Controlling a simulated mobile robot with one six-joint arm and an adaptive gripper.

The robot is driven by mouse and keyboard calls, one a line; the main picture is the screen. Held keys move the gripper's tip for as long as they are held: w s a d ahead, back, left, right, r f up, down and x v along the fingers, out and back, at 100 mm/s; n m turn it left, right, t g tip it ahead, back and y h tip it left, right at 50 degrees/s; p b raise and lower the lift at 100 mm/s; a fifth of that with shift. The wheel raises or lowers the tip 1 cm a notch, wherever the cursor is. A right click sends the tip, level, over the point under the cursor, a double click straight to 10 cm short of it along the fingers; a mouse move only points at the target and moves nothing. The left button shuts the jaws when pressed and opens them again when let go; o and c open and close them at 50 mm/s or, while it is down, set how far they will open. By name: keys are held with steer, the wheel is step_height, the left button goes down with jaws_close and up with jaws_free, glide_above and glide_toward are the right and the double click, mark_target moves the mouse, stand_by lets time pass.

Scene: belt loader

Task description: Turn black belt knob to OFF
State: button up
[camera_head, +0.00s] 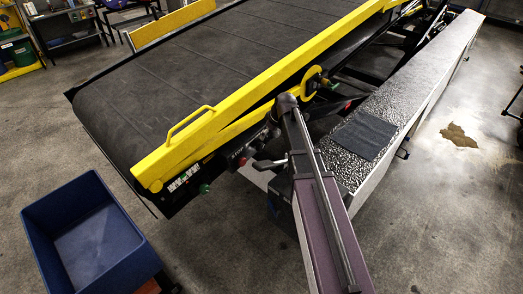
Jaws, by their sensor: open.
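The belt loader's control strip (184,179) is on the side of the yellow frame, at its near lower end. It carries small pale labels and a green control (204,188). The black belt knob cannot be told apart from the dark parts around it. My dark arm reaches up from the bottom of the view and bends at its far end toward the loader's side. My gripper (262,142) looks to be at that end, small and dark against the dark side, right of the labels. It is open. Whether it touches anything cannot be seen.
The black belt (190,75) slopes up behind a yellow rail with a handle (188,122). A blue bin (88,235) stands at the lower left. A textured step with a dark mat (364,135) is on the right. Bare floor lies at the lower right.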

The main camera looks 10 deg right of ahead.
mark_target(262, 145)
steer(key=shift+b+x, duration=4.8)
steer(key=shift+x, duration=0.75)
steer(key=shift+s, duration=0.1)
steer(key=shift+d, duration=0.1)
steer(key=c, duration=1.1)
